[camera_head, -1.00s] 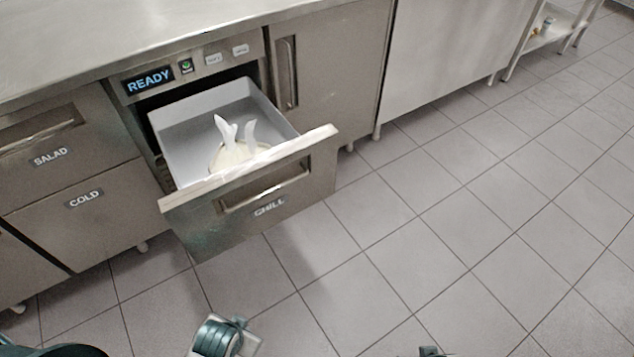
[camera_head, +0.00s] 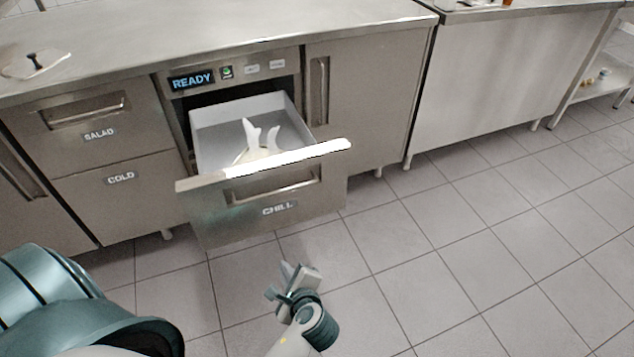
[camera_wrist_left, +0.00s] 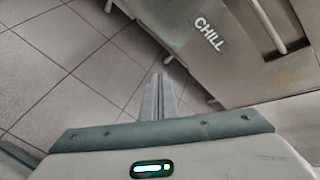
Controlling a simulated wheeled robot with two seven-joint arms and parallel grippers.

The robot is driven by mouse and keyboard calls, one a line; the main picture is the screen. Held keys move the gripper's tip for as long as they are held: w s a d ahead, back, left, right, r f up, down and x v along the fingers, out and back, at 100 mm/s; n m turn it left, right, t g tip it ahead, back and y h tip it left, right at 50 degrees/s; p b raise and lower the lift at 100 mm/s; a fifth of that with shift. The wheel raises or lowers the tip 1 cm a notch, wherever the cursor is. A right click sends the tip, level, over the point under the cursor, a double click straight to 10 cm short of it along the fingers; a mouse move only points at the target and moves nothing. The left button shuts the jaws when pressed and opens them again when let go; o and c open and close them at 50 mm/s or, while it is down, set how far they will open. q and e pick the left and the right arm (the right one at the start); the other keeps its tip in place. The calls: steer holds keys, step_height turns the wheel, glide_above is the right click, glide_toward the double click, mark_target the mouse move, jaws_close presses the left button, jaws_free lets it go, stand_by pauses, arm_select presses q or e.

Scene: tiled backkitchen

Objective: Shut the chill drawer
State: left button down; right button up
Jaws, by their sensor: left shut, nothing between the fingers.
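The chill drawer (camera_head: 222,219) stands pulled out of the counter below the READY panel, with its grey inner bin (camera_head: 207,127) showing. A pale item with two upright white prongs (camera_head: 262,139) lies in the bin; I cannot tell exactly what it is. My left gripper (camera_head: 287,270) is just in front of and below the drawer front, apart from it, in the head view. In the left wrist view its fingers (camera_wrist_left: 158,80) are together and empty, with the CHILL label (camera_wrist_left: 212,35) on the drawer front beyond. My right gripper is not in view.
The salad drawer (camera_head: 60,135) and cold drawer (camera_head: 75,195) are shut at left. A shut cabinet door (camera_head: 365,110) is right of the chill drawer. The tiled floor (camera_head: 480,260) at right is clear.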

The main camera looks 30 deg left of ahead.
arm_select(q)
steer(key=w+d+r+m+t+y, duration=0.2)
steer(key=w+r+m, duration=0.2)
steer(key=r, duration=0.3)
steer(key=w+d+r+m+t+y, duration=0.2)
steer(key=w+d+r+m, duration=0.1)
steer(key=r+m, duration=0.3)
steer(key=shift+w+d+r+y, duration=0.2)
steer(key=shift+w+r+y, duration=0.3)
steer(key=shift+w, duration=0.4)
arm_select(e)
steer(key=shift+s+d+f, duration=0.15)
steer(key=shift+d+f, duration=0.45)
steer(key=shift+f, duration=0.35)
arm_select(q)
steer(key=shift+a+r, duration=0.1)
steer(key=shift+r, duration=0.05)
steer(key=p, duration=0.1)
glide_toward(300, 178)
steer(key=w+a+r, duration=0.2)
steer(key=a+r, duration=0.2)
steer(key=a, duration=0.1)
steer(key=shift+w+a+f, duration=0.2)
steer(key=shift+w+a, duration=0.15)
steer(key=shift+w, duration=0.3)
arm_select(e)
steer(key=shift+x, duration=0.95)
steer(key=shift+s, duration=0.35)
